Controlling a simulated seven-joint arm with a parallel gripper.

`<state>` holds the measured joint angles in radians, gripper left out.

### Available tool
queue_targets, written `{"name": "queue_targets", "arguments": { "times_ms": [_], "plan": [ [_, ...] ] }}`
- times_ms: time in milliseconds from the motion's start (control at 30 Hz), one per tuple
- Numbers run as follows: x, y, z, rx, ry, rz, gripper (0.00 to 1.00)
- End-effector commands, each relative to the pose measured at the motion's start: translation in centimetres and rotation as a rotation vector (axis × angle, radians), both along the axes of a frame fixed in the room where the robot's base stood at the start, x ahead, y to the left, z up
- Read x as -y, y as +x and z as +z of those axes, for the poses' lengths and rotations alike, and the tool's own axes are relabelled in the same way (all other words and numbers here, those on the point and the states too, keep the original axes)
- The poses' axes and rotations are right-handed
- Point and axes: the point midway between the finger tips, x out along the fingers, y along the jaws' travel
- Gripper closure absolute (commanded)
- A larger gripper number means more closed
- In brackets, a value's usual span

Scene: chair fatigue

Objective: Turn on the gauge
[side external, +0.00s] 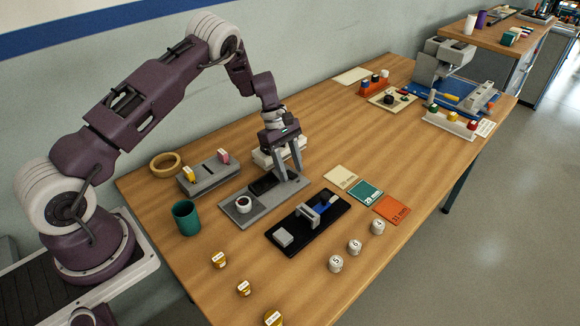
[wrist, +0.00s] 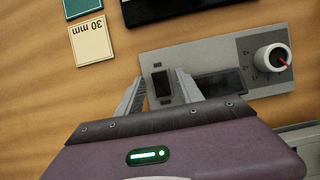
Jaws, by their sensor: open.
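The gauge is a flat grey panel (side external: 236,216) lying on the table, and it also shows in the wrist view (wrist: 215,50). It carries a round white dial (wrist: 272,57) with a red pointer, a dark blank display (wrist: 220,83) and a black rocker switch (wrist: 162,84). In the side external view the dial (side external: 243,204) is at the near left end of the panel. My gripper (side external: 291,180) is open and empty, pointing down over the far end of the panel. In the wrist view the switch shows between my fingers (wrist: 160,76). Finger contact with the panel cannot be told.
A black base with a clamp-like device (side external: 308,222) lies beside the gauge. A grey box with yellow and pink switches (side external: 210,174) and a green cup (side external: 186,217) stand at the left. Size cards (side external: 366,192) and numbered weights (side external: 336,263) lie to the right and front.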

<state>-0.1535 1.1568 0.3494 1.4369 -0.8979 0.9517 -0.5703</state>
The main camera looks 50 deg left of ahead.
Motion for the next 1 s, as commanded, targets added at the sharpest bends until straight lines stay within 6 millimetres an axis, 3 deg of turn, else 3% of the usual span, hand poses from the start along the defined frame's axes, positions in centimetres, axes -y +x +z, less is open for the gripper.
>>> {"name": "queue_targets", "arguments": {
  "times_ms": [67,267,433,700,967,1000],
  "plan": [
    [-0.01,0.0,0.03,0.0,0.0,0.0,0.6],
    [-0.02,0.0,0.06,0.0,0.0,0.0,1.0],
    [0.1,0.01,0.08,0.0,0.016,-0.002,1.0],
    [0.78,0.0,0.02,0.001,0.256,-0.003,1.0],
    [0.67,0.01,0.02,0.001,0.263,0.0,1.0],
    [0.67,0.01,0.02,0.001,0.263,0.0,0.7]
  ]
}}
